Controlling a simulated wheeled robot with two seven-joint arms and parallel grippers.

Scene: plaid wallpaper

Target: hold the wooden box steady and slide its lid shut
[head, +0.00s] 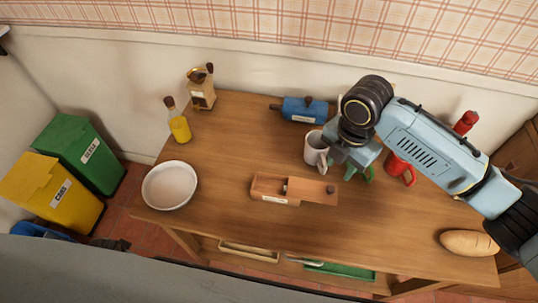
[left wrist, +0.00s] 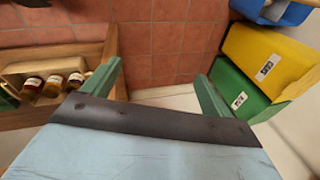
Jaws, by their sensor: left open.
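The wooden box (head: 262,195) lies on the table in the head view, with a white label on its front side. The left part of the box is uncovered, and a small dark thing shows inside. My right gripper (head: 359,174) is above the table to the upper right of the lid, apart from it. Its green fingers look spread and empty. My left gripper (left wrist: 157,88) shows only in the left wrist view, open and empty, over the floor away from the box.
A white mug (head: 314,150) and a red mug (head: 398,168) stand close to my right gripper. A blue container (head: 304,110) is behind. A white bowl (head: 169,185) and a yellow bottle (head: 179,124) stand left, a bread loaf (head: 468,243) right. The table between bowl and box is clear.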

